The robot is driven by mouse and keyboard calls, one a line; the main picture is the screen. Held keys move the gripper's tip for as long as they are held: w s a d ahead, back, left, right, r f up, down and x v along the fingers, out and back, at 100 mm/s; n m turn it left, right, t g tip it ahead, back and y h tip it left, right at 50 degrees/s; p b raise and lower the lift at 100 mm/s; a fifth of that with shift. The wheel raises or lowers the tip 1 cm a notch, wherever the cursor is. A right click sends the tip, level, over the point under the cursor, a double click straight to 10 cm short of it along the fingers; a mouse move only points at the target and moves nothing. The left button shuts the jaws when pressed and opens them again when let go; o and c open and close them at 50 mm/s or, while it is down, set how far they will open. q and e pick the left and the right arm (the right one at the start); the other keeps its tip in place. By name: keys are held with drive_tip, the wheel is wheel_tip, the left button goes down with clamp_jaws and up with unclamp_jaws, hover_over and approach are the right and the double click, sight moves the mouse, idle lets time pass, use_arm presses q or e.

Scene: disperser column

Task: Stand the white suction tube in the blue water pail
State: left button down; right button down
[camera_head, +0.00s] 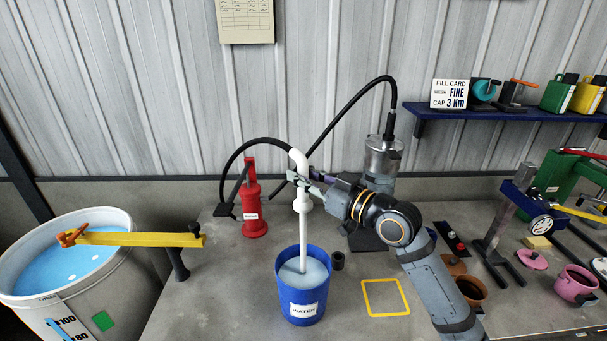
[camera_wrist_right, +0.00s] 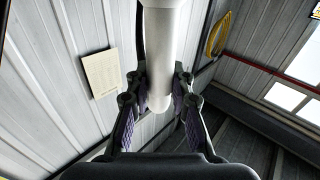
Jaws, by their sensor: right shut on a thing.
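The white suction tube (camera_head: 303,232) stands roughly upright, its lower end inside the blue water pail (camera_head: 296,302). The pail holds pale water and bears a "WATER" label. My right gripper (camera_head: 303,182) is shut on the upper part of the tube, below its bent top. In the right wrist view the tube (camera_wrist_right: 160,60) passes between the two fingers of my right gripper (camera_wrist_right: 158,108). The water hides the tube's tip, so I cannot tell whether it touches the pail's bottom. My left gripper is not in view.
A black hose (camera_head: 262,143) runs from the tube's top. A red bottle-shaped tool (camera_head: 253,208) stands behind left. A large tub (camera_head: 125,262) with a yellow bar (camera_head: 135,239) is at left. An empty yellow square outline (camera_head: 386,312) lies right of the pail.

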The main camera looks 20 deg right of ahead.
drive_tip(key=shift+n+t+y, duration=0.3)
drive_tip(key=shift+n+t, duration=0.1)
drive_tip(key=shift+n, duration=0.3)
drive_tip(key=s+f+b, duration=0.1)
drive_tip(key=f+b, duration=0.2)
drive_tip(key=s+f+b, duration=0.1)
drive_tip(key=f+b, duration=0.2)
drive_tip(key=b, duration=0.1)
drive_tip(key=s+a+f+b, duration=0.1)
drive_tip(key=f+b, duration=0.2)
drive_tip(key=f, duration=0.1)
drive_tip(key=shift+s+b, duration=0.25)
drive_tip(key=shift+b, duration=0.15)
drive_tip(key=c, duration=1.1)
unclamp_jaws()
wheel_tip(320, 180, up, 10)
